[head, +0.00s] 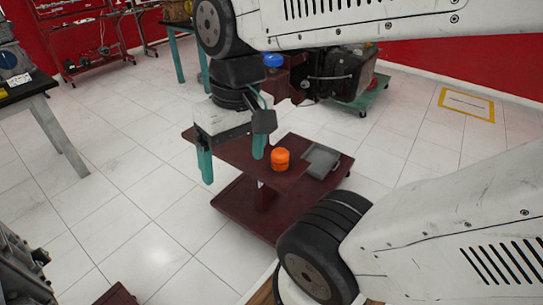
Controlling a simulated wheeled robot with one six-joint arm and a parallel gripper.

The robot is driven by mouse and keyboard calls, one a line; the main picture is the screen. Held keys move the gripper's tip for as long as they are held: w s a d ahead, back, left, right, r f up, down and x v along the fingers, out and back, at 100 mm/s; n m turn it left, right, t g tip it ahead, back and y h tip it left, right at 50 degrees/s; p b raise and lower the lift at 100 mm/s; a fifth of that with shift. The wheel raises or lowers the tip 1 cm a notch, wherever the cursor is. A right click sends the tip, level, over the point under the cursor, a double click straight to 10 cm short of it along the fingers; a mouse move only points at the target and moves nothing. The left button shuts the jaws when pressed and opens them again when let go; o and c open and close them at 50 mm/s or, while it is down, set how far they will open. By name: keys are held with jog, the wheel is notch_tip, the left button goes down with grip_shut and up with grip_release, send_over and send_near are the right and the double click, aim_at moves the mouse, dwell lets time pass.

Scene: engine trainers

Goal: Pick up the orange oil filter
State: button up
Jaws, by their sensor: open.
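The orange oil filter (281,159) stands upright on the top shelf of a dark red cart (229,153), near the middle of the picture. My gripper (232,165) hangs above the cart's left part, with its two teal fingers pointing down and spread apart. It is open and empty. The filter is to the right of the right finger, and a gap shows between them in the picture. How far apart they are in depth cannot be told from this one view.
A grey tray (322,160) lies on the cart right of the filter. An engine on a green stand (371,95) is behind. A dark-topped table (32,88) stands at left, and a yellow floor marking (467,117) is at right. The tiled floor left of the cart is clear.

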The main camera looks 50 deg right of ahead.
jog(key=w+d+f+m+t+y, duration=0.1)
jog(key=w+d+f+m+y, duration=0.25)
jog(key=w+m, duration=0.3)
jog(key=w+d+f+m+t+y, duration=0.1)
jog(key=w+d+f+m+y, duration=0.1)
jog(key=w+f+m+y, duration=0.35)
jog(key=m+t+h, duration=0.3)
jog(key=m+t, duration=0.6)
jog(key=m, duration=0.5)
send_over(277, 155)
jog(key=a, duration=0.8)
notch_tip(277, 155, down, 11)
jog(key=s+d+f+m+h, duration=0.1)
jog(key=d+f+m+h, duration=0.1)
jog(key=d+f, duration=0.1)
jog(key=s+d+f+m+t+h, duration=0.1)
jog(key=s+d+f+m+h, duration=0.1)
jog(key=d+f+m, duration=0.1)
jog(key=s+d+f+m+h, duration=0.2)
jog(key=d+f+m, duration=0.1)
jog(key=d+f, duration=0.1)
jog(key=shift+d+f+t, duration=0.2)
jog(key=shift+t, duration=0.2)
jog(key=x, duration=0.6)
jog(key=shift+d+f, duration=0.1)
jog(key=shift+f, duration=0.3)
jog(key=shift+w+f, duration=0.2)
jog(key=shift+w, duration=0.4)
jog(key=c, duration=1.2)
